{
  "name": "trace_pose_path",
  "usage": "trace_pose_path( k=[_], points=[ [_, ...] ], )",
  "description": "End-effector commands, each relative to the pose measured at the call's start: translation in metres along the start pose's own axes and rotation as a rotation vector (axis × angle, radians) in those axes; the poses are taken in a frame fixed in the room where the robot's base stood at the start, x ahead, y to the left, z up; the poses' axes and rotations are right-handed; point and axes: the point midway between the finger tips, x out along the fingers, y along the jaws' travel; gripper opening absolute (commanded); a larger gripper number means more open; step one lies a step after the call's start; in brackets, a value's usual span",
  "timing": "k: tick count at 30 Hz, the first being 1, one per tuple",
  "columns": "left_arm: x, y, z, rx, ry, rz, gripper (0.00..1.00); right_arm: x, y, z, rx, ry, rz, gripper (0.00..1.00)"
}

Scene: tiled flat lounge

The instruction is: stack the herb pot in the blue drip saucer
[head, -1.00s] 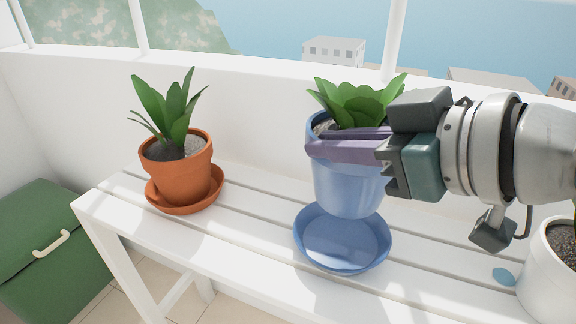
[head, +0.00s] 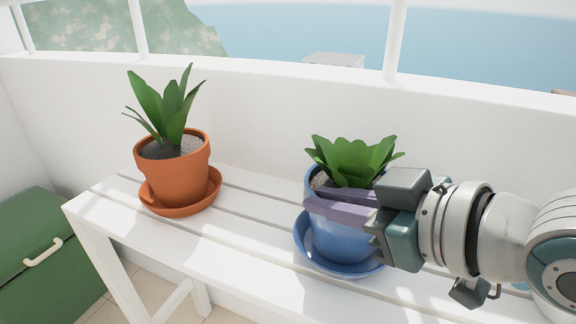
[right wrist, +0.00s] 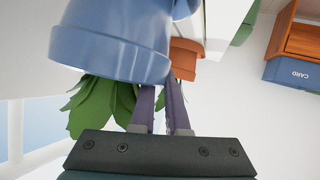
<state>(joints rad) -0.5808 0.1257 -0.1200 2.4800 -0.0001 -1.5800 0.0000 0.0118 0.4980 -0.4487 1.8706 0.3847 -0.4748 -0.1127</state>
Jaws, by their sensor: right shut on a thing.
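The herb pot (head: 338,238) is blue with broad green leaves. In the head view it is upright and sits down inside the rim of the blue drip saucer (head: 302,249); whether its base touches the saucer is hidden. My right gripper (head: 341,206) is shut on the pot's upper rim, coming from the right. In the right wrist view the blue pot (right wrist: 110,45) hangs at the purple fingers (right wrist: 160,108), with leaves beside them. My left gripper is not in view.
An orange pot (head: 172,175) with a tall plant stands in an orange saucer (head: 181,209) at the left of the white slatted bench (head: 215,245). A green chest (head: 45,265) is on the floor at the left. Bench slats between the two pots are clear. A white wall runs behind.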

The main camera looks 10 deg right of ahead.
Motion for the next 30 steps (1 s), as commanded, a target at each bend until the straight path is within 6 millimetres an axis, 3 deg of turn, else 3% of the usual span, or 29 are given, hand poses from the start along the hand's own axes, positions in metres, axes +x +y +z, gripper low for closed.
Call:
trace_pose_path(
  k=[4, 5, 12, 23, 30],
  points=[
    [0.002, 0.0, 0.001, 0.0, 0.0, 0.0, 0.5, 0.002, 0.0, 0.002, -0.003, 0.007, 0.002, 0.0],
    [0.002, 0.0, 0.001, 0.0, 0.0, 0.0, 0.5, 0.002, -0.001, 0.004, 0.0, -0.001, 0.0, 0.16],
    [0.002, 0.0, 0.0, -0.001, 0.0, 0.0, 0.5, 0.002, -0.001, 0.004, 0.0, -0.001, 0.0, 0.43],
    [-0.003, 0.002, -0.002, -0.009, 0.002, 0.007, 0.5, -0.003, 0.001, -0.003, 0.0, -0.001, 0.0, 0.44],
    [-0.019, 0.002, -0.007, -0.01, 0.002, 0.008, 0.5, -0.049, 0.001, -0.002, -0.001, -0.007, -0.001, 0.44]
  ],
)
